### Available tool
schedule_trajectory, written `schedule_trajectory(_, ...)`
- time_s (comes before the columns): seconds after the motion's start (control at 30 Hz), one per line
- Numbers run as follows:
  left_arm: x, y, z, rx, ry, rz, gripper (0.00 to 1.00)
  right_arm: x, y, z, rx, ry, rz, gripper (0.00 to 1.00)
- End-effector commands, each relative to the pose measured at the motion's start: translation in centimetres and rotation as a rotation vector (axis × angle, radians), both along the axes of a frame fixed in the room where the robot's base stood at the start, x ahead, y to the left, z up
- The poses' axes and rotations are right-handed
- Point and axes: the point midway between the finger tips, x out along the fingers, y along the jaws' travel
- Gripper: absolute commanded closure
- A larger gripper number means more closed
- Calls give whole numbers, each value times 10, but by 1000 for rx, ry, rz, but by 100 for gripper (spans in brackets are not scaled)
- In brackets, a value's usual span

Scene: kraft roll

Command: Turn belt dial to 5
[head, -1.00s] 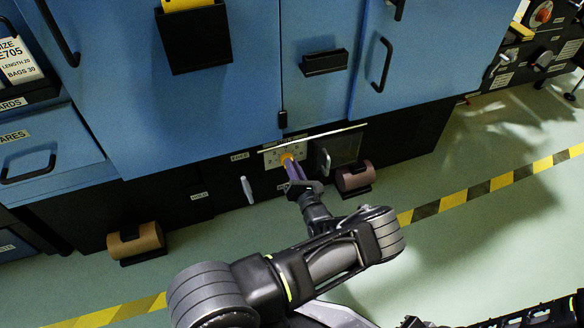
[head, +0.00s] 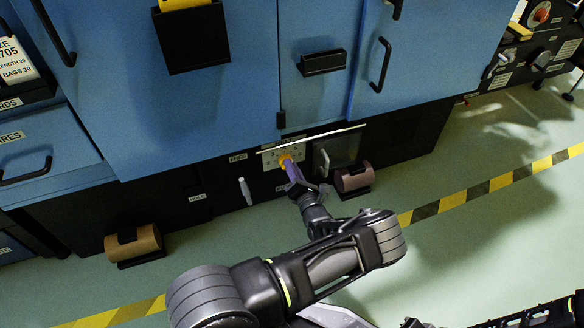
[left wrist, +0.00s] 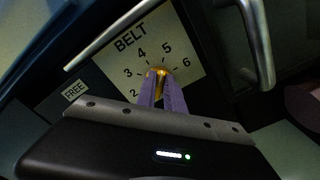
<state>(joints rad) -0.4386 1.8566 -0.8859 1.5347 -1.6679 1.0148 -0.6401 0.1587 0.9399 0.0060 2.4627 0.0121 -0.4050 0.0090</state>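The belt dial is an orange-yellow knob (head: 285,158) on a pale plate (head: 270,160) low on the blue machine. In the left wrist view the plate (left wrist: 190,42) reads BELT, with numbers 2 to 6 visible around the knob (left wrist: 159,72). My left gripper (head: 289,164) is at the knob, and its purple fingers (left wrist: 161,86) stand on either side of it, apparently closed on it. The fingers hide the lower part of the dial. I cannot tell clearly which number the knob points at. My right gripper is not in view.
A FREE label (left wrist: 75,90) and a pale lever (head: 246,191) are left of the dial. A metal handle (left wrist: 256,40) stands close on its right. Brown rolls sit at lower left (head: 134,244) and right (head: 353,179). Green floor with a striped line (head: 470,193) is open.

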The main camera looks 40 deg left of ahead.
Motion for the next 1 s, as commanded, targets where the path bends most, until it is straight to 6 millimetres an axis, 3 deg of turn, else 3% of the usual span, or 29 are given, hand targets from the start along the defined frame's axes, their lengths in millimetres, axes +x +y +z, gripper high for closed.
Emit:
schedule_trajectory(0.23, 0, 0, 0, -1, -1, 0, 66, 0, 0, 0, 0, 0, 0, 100)
schedule_trajectory(0.57, -1, -3, 1, -1, -1, -1, 66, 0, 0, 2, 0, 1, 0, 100)
schedule_trajectory(1.0, -37, -54, 2, -1, 0, -2, 66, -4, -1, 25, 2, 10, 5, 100)
